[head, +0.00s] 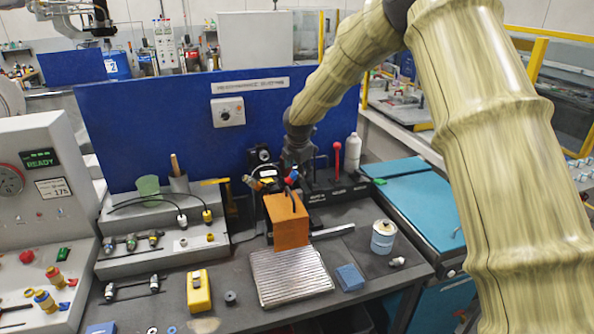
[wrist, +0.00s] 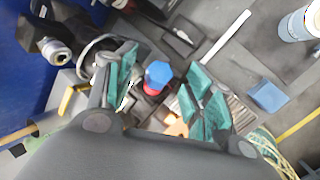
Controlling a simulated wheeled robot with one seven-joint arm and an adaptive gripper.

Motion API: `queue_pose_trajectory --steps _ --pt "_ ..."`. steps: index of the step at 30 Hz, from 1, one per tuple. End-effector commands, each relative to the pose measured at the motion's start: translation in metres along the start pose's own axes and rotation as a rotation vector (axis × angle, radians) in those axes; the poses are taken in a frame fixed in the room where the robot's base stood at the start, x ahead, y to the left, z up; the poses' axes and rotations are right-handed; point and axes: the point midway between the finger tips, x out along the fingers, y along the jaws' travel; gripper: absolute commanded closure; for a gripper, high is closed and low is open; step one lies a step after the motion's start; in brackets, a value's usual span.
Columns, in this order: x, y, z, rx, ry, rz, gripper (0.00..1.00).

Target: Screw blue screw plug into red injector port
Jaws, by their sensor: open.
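The blue screw plug (wrist: 158,72) shows in the wrist view as a blue top. It sits directly over a red ring, the red injector port (wrist: 153,89); whether it is threaded in cannot be told. In the head view the blue and red parts (head: 291,177) show small, just above the orange block. My gripper (wrist: 160,85) is open, with teal-padded fingers on either side of the plug and gaps between. In the head view my gripper (head: 296,165) is above and behind the orange block, its fingers mostly hidden.
The orange block (head: 288,222) stands behind a ribbed metal plate (head: 290,278). A blue cube (head: 350,277) and a can (head: 383,238) are to the right. A yellow meter (head: 199,292) lies front left. A white bottle (head: 352,154) and a blue panel (head: 150,135) are behind.

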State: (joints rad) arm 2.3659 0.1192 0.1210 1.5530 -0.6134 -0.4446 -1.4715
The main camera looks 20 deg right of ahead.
Motion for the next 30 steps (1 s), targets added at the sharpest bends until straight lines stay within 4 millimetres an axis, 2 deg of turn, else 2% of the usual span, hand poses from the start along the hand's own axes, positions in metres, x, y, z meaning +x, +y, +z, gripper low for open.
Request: queue_pose_trajectory --steps 12,18,24,30 --pt "-0.071 0.0 0.0 0.0 0.0 0.002 0.47" --pt "-0.097 0.001 0.0 0.0 0.0 0.003 0.47" --pt "-0.107 0.0 0.0 0.0 0.001 0.0 0.47" --pt "-0.108 0.0 0.0 0.0 0.001 0.0 0.47"
